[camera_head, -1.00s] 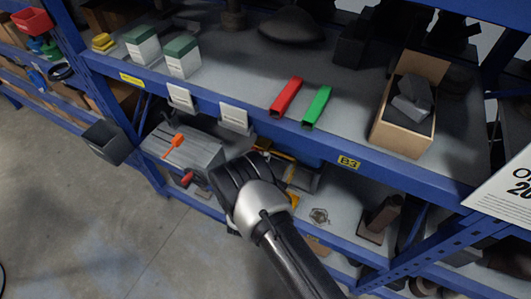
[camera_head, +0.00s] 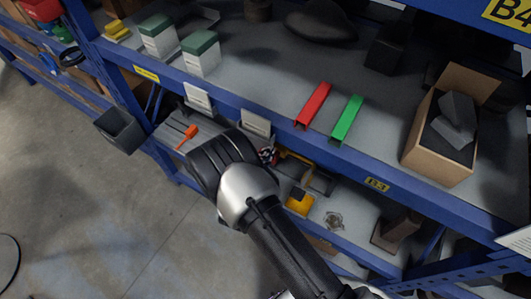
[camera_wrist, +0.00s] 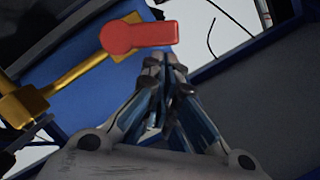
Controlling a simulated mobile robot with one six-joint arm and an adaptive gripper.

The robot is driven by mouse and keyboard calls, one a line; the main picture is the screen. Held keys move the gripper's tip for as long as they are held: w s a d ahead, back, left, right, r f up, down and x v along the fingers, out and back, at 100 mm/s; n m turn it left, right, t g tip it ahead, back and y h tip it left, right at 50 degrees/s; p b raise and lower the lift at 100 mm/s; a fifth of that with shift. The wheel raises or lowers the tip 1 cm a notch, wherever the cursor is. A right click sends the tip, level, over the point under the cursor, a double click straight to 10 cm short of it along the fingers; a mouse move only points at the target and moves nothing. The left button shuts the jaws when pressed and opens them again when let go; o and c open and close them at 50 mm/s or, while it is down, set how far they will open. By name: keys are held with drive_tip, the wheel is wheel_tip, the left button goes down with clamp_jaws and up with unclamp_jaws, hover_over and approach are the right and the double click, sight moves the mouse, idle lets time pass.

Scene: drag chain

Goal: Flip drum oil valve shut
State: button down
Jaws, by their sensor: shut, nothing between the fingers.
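In the wrist view, a red valve handle (camera_wrist: 138,37) lies roughly level across the upper middle. It sits by a brass valve pipe (camera_wrist: 62,80), with a larger brass fitting (camera_wrist: 22,105) at the left. A blue surface shows behind it; I cannot tell whether it is the drum. My gripper (camera_wrist: 165,65) is shut and empty, its fingertips just below the handle's right part. I cannot tell whether they touch it. In the head view, my gripper's dark body is at the shelf's front edge, its fingertips hidden. The valve is not clearly visible there.
A blue rack's upper shelf (camera_head: 255,70) holds white-and-green boxes (camera_head: 201,53), red (camera_head: 313,104) and green (camera_head: 346,119) channels, and an open cardboard box (camera_head: 440,145). Floor (camera_head: 85,215) in front is free.

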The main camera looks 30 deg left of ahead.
drive_tip(key=shift+w+a+f+b, duration=0.1)
drive_tip(key=shift+a+f+b, duration=0.2)
drive_tip(key=shift+a+b, duration=0.25)
drive_tip(key=shift+w+a+f+b, duration=0.1)
drive_tip(key=shift+a+f+b, duration=0.15)
drive_tip(key=shift+a+b, duration=0.3)
drive_tip(key=shift+a, duration=0.1)
drive_tip(key=shift+s, duration=0.1)
